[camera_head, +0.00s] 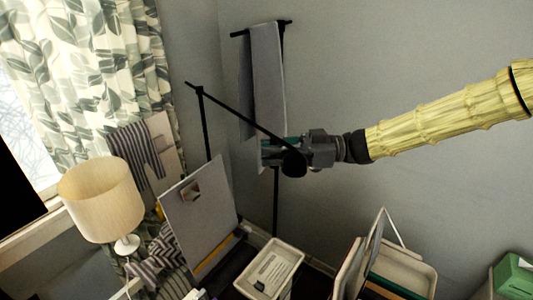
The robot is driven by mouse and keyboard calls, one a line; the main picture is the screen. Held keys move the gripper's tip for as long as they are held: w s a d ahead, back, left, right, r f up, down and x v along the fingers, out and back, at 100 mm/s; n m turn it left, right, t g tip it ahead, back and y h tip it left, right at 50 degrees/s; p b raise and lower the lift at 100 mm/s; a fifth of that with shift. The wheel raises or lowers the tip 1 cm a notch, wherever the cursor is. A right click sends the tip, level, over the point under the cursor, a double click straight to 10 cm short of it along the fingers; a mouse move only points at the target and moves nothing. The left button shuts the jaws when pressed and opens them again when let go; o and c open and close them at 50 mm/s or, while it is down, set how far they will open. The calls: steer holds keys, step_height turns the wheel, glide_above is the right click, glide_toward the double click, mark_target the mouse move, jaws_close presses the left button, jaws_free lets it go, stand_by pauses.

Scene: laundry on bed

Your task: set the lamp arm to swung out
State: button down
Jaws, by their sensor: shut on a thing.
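The lamp arm (245,121) is a thin black rod. It slopes down to the right from the top of a dark upright post (206,130). A round black lamp head (293,162) is at its lower right end. My gripper (268,152) reaches in from the right and is shut at this lower right end of the lamp arm, close to the lamp head. The lamp head and rod cover part of the fingers, so the exact contact is hidden.
A grey cloth (266,80) hangs from a black stand behind my gripper. A table lamp with a cream shade (101,200) stands at left by a patterned curtain (85,60). A grey panel (198,215), a white tray (270,268) and a green box (514,277) are below.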

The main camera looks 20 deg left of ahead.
steer(key=shift+w+d, duration=0.15)
steer(key=shift+w, duration=0.05)
steer(key=c, duration=1.7)
jaws_free()
steer(key=shift+o, duration=1.2)
steer(key=shift+w+d+f, duration=0.1)
steer(key=shift+w+d, duration=0.15)
steer(key=shift+s+a, duration=0.25)
steer(key=shift+a, duration=0.05)
steer(key=v, duration=1.2)
steer(key=shift+w, duration=0.1)
